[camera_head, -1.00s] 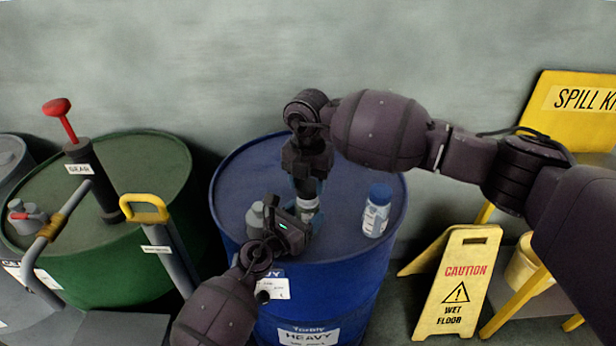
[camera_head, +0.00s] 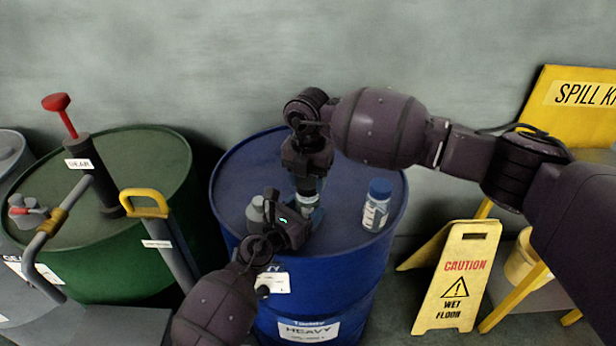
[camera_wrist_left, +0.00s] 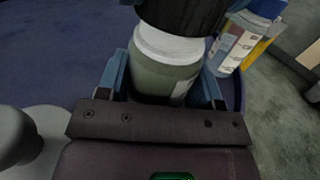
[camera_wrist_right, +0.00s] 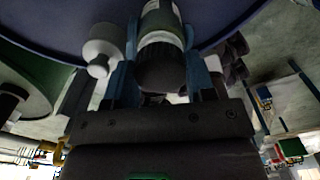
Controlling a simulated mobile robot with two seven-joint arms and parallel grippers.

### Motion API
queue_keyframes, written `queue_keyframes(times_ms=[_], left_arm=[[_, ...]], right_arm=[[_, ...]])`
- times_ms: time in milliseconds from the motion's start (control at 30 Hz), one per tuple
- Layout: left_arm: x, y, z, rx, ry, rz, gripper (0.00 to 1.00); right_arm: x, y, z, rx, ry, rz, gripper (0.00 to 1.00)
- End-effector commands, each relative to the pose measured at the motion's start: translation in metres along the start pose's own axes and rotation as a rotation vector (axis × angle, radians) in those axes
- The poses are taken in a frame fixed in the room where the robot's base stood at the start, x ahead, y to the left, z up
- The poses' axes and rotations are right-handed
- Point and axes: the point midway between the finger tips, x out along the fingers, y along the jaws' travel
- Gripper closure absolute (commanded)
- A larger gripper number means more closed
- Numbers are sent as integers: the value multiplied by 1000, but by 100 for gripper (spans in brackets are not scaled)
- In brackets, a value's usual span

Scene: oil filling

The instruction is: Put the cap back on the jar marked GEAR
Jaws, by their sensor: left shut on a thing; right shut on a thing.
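A grey-green jar (camera_wrist_left: 165,78) with a white collar stands between my grippers over the blue drum (camera_head: 240,175). My left gripper (camera_head: 303,212) is shut around its body, a finger on each side in the left wrist view (camera_wrist_left: 165,85). My right gripper (camera_head: 307,185) comes from above and is shut on a dark cap (camera_wrist_right: 162,68). The cap also shows above the white collar in the left wrist view (camera_wrist_left: 185,14). Cap and jar are in line and look touching; I cannot tell whether the cap is seated. The writing on this jar is not readable.
A white jar with a blue cap (camera_head: 376,208) stands on the drum's right side. A small grey bottle-shaped thing (camera_head: 257,209) is just left of my left gripper. A green drum (camera_head: 150,165) with a pump is at left; a yellow wet-floor sign (camera_head: 456,280) is at right.

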Motion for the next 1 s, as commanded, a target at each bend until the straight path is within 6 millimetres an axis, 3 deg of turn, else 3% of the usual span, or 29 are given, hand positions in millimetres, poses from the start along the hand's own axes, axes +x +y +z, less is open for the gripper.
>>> queue_keyframes(times_ms=[300, 333, 467, 1000], left_arm=[[0, 0, 0, 0, 0, 0, 83], [0, 0, 0, 0, 0, 0, 100], [0, 0, 0, 0, 1, 0, 100], [0, 0, 0, 0, 1, 1, 100]], right_arm=[[6, 0, 0, 0, 0, -1, 71], [6, 0, 0, 0, 0, -1, 71], [5, 0, 0, 35, 0, -1, 71], [5, -2, -1, 754, 0, 1, 71]])
